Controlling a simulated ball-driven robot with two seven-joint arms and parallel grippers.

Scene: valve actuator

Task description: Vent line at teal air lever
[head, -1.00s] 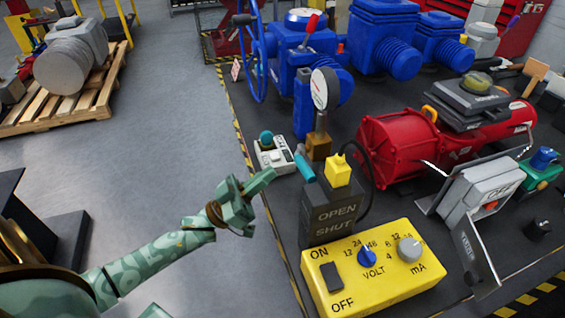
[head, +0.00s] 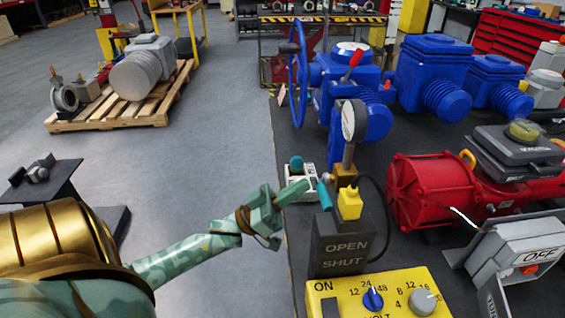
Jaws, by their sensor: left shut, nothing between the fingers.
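The teal air lever (head: 324,195) is a short teal bar below the brass fitting (head: 344,177) of the pressure gauge, in the middle of the head view. My left gripper (head: 300,189) comes in from the left, shut and empty. Its fingertips are just left of the teal lever; I cannot tell whether they touch it. My right gripper is out of view.
A small white box with a teal knob (head: 296,163) sits behind my left gripper. The black OPEN/SHUT box (head: 344,248) with a yellow plug (head: 350,203) and a yellow volt/mA box (head: 335,289) stand in front. Blue valve actuators (head: 435,75) and a red actuator (head: 430,190) stand beyond and right.

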